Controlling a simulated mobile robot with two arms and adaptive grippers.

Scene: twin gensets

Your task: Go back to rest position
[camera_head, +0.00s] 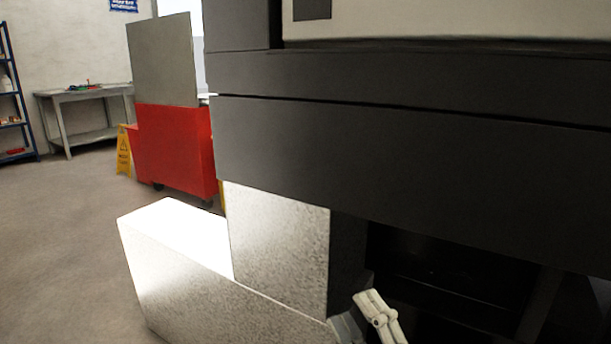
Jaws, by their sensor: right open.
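My right gripper (362,312) shows at the bottom of the head view, right of centre. Its light-coloured finger stands in front of the dark opening under the machine, and a greyer part sits beside it. The gripper is open, and I see nothing held in it. The rest of my right arm is cut off by the lower edge. My left gripper is not in view.
A large dark machine housing (400,150) fills the right side, close by. A pale speckled block (210,285) stands below it. Behind are a red cabinet (175,150), a yellow floor sign (124,155), a workbench (85,93) and blue shelves (12,95). Floor at left is clear.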

